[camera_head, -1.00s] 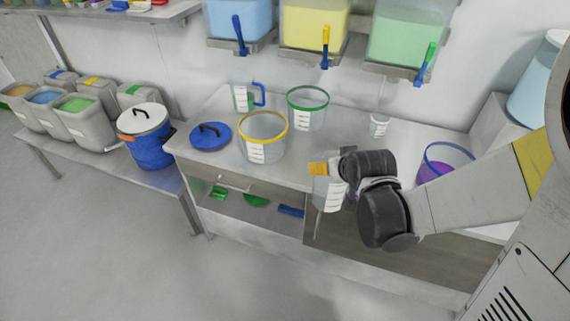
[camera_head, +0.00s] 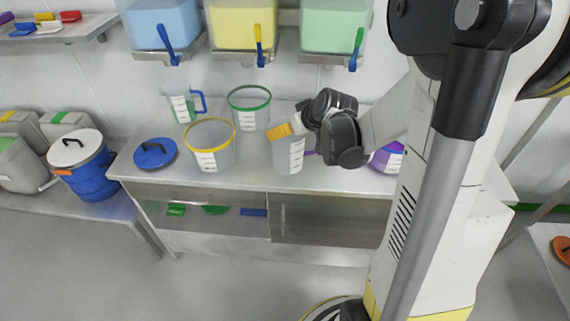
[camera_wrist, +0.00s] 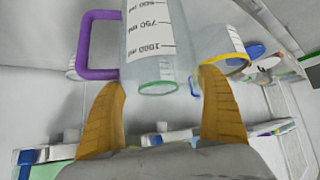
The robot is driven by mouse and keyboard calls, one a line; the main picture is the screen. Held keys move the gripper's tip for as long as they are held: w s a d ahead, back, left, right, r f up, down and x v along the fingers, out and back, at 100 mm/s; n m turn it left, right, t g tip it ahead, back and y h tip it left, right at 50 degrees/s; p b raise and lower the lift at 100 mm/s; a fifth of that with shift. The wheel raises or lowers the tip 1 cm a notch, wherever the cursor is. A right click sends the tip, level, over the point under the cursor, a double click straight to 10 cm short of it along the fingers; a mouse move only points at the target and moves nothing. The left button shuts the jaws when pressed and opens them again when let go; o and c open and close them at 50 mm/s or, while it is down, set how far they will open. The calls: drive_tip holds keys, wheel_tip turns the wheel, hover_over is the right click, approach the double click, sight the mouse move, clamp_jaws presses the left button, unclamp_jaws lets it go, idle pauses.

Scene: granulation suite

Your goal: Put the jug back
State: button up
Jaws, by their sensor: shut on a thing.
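The clear jug (camera_head: 288,157) with white measuring marks is over the front part of the steel worktop, right of the yellow-rimmed tub. Its purple handle (camera_wrist: 84,45) shows in the wrist view, left of the jug's body (camera_wrist: 150,40). My gripper (camera_head: 284,131) is shut on the jug near its top; its orange fingers (camera_wrist: 168,108) lie on either side in the wrist view. The jug looks about upright in the head view. I cannot tell whether its base touches the worktop. Another jug (camera_head: 182,107), with a blue handle, stands at the back left.
A yellow-rimmed tub (camera_head: 211,147) and a green-rimmed tub (camera_head: 249,108) stand close left of and behind the held jug. A blue lid (camera_head: 155,153) lies at the left. Bins with scoops hang above.

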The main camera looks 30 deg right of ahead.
drive_tip(key=d+r, duration=0.4)
drive_tip(key=d, duration=0.8)
drive_tip(key=w+a+f+b, duration=0.5)
drive_tip(key=a+f, duration=0.4)
drive_tip(key=f, duration=0.1)
drive_tip(key=shift+w+a+f+n+b, duration=0.15)
drive_tip(key=shift+w+a+n+b, duration=0.05)
drive_tip(key=shift+n+b, duration=0.2)
